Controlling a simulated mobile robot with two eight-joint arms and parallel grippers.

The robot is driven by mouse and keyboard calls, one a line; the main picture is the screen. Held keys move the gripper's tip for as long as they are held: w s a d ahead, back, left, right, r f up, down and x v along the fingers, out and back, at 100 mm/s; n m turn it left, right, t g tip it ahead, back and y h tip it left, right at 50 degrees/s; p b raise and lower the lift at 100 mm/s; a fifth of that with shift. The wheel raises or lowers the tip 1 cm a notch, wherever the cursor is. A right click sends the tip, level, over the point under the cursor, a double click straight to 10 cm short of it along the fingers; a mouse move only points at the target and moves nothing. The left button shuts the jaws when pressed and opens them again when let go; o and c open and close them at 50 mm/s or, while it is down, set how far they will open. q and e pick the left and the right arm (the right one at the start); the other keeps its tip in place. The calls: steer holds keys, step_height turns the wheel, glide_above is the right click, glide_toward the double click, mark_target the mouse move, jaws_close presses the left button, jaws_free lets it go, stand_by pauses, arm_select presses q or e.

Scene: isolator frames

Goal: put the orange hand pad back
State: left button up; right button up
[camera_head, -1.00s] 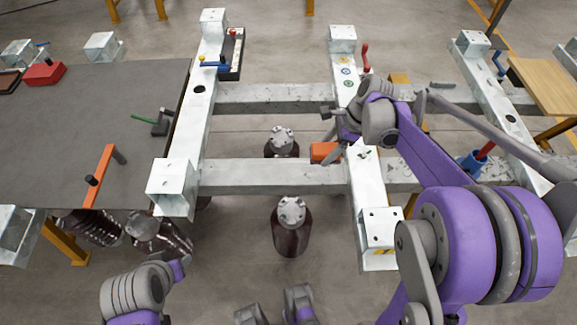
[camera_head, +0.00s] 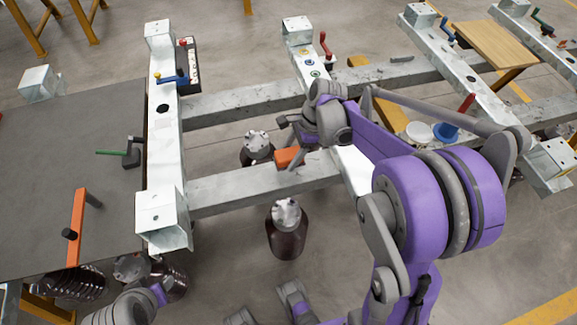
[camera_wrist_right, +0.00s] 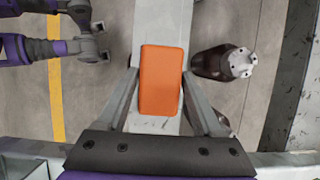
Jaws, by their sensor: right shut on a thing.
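The orange hand pad (camera_head: 288,157) is a small block. It shows whole from above in the right wrist view (camera_wrist_right: 161,80). My right gripper (camera_wrist_right: 159,84) has one finger on each long side of the pad and is shut on it. In the head view my right gripper (camera_head: 292,150) is beside the pale metal crossbeam (camera_head: 352,168), over the frame's near rail (camera_head: 250,187). In the wrist view a pale beam (camera_wrist_right: 155,22) lies beneath the pad; I cannot tell if they touch.
Dark bottles with metal caps stand near the pad (camera_head: 257,148) and in front of the rail (camera_head: 287,232). A grey table (camera_head: 70,150) with an orange bar (camera_head: 76,225) is at left. A blue funnel-like item (camera_head: 445,132) and white container (camera_head: 419,133) are right.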

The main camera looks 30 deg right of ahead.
steer(key=shift+f+b, duration=0.35)
steer(key=shift+f, duration=2.4)
steer(key=shift+f, duration=0.2)
steer(key=o, duration=1.4)
steer(key=shift+r, duration=0.1)
steer(key=shift+o, duration=0.2)
steer(key=shift+r, duration=0.1)
